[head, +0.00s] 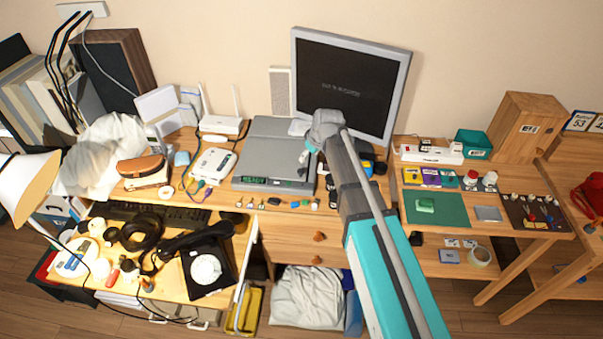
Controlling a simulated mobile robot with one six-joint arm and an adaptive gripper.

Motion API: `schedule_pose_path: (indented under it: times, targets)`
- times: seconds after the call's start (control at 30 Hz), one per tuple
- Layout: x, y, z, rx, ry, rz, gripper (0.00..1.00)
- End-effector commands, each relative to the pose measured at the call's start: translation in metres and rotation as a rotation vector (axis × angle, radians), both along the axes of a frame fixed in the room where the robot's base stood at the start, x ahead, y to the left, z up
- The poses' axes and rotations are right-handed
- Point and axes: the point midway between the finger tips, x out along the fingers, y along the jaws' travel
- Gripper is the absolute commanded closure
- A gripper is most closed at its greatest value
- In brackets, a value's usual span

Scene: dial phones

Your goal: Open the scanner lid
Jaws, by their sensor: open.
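The scanner (262,152) is a flat grey box on the desk in front of the monitor, with its lid lying shut. A small green display on its front edge reads READY. My gripper (304,140) is over the right side of the lid, toward the back. My arm reaches in from the lower right and hides part of the scanner's right side. The fingers are small here and the jaws look apart, with nothing seen between them. I cannot tell whether they touch the lid.
A monitor (349,80) stands behind the scanner. A white router (221,124) and a white box with cables (213,165) are to its left. Several small items lie along the desk's front edge. A black dial phone (206,268) is at lower left; a green mat (436,209) lies right.

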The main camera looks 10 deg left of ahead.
Motion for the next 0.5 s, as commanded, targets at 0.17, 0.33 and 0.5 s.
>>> schedule_pose_path:
  times: [0.17, 0.33, 0.5]
  targets:
    - [0.005, 0.005, -0.018, 0.0, 0.0, 0.001, 0.29]
    - [0.008, 0.009, -0.031, 0.0, 0.0, 0.001, 0.29]
    - [0.012, 0.013, -0.044, 0.0, 0.0, 0.001, 0.29]
